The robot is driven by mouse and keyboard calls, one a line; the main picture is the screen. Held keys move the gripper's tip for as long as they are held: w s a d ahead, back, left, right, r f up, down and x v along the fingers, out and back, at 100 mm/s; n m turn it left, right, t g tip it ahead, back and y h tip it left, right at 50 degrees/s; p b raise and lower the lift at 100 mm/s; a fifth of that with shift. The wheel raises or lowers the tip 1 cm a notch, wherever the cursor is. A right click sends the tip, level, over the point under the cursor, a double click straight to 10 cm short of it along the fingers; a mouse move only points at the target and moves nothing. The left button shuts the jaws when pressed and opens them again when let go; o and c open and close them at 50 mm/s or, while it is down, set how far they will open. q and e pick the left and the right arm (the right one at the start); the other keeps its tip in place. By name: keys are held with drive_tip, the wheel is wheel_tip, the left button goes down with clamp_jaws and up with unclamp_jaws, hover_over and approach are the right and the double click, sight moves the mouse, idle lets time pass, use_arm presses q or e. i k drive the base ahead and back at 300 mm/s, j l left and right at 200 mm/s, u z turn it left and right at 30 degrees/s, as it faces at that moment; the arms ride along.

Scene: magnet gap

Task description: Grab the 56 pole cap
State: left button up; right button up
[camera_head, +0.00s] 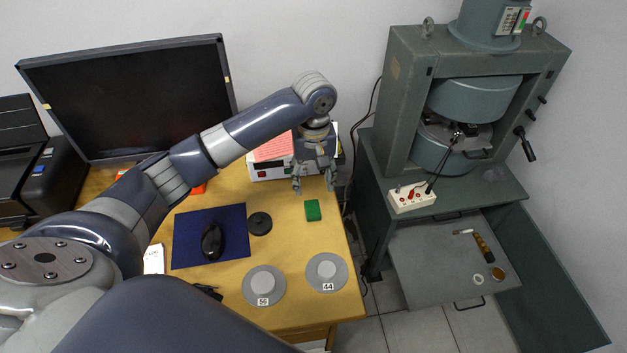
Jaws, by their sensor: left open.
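The 56 pole cap (264,285) is a grey round disc with a raised centre and a white label reading 56. It lies on the wooden desk near the front edge. A similar cap labelled 44 (326,272) lies to its right. My left gripper (314,187) hangs fingers-down over the back right part of the desk, beyond both caps. It is open with nothing between its fingers. My right gripper is not in view.
A green block (313,210) and a dark round disc (260,223) lie between the gripper and the caps. A mouse (212,242) sits on a blue mat (186,254). A monitor (130,95) stands behind; a large magnet (470,110) stands right, past a floor gap.

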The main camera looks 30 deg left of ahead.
sight(264, 285)
drive_tip(key=u, duration=1.4)
